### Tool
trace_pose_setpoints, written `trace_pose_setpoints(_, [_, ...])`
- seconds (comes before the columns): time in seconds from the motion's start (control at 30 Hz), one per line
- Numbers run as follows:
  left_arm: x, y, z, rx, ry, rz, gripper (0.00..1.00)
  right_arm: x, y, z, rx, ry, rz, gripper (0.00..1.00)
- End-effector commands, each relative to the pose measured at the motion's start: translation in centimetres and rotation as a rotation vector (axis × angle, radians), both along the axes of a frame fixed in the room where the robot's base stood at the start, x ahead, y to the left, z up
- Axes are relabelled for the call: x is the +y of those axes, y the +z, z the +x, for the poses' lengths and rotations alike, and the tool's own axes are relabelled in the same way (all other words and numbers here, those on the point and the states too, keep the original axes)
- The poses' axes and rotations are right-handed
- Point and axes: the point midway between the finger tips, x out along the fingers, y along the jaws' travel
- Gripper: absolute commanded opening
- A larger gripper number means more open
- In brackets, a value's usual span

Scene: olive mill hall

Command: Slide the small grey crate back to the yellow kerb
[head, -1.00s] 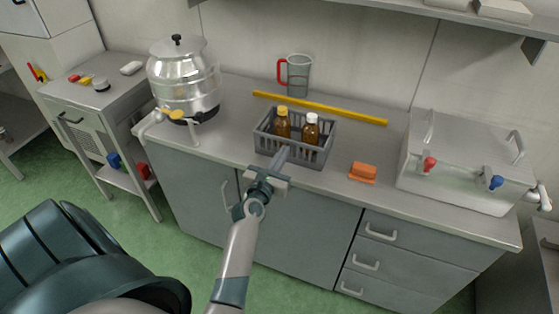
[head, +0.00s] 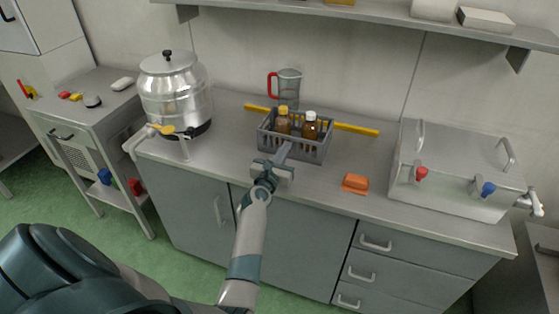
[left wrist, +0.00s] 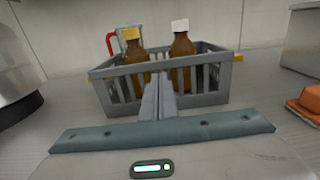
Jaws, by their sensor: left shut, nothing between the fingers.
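The small grey crate (head: 317,157) stands upright on the steel counter and holds two brown bottles, one with a yellow cap (head: 283,121) and one with a white cap (head: 309,127). The yellow kerb (head: 355,129) runs behind it; the crate hides its middle, so I cannot tell whether they touch. My left gripper (head: 286,149) is shut and empty, its fingertips at the crate's front wall. In the left wrist view the fingertips (left wrist: 161,80) overlap the front slats of the crate (left wrist: 208,82), near the middle. My right gripper is not in view.
A measuring jug (head: 290,88) with a red handle stands behind the kerb. A steel urn (head: 177,95) is at the left, an orange block (head: 356,183) and a steel tank (head: 450,170) at the right. A shelf (head: 380,10) hangs above.

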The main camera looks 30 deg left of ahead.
Motion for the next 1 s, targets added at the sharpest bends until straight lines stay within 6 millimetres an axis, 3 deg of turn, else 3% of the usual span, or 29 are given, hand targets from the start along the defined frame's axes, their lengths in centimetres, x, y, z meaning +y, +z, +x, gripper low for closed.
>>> trace_pose_setpoints(0.2, [1.0, -0.2, 4.2, -0.002, 0.000, -0.001, 0.00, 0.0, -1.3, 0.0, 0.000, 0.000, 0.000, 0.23])
trace_pose_setpoints(0.4, [1.7, -0.2, 7.1, 0.000, 0.000, -0.001, 0.00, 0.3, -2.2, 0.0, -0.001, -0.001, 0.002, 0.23])
trace_pose_setpoints(1.0, [1.7, 0.0, 7.6, 0.001, -0.001, -0.001, 0.00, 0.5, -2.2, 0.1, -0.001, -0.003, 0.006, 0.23])
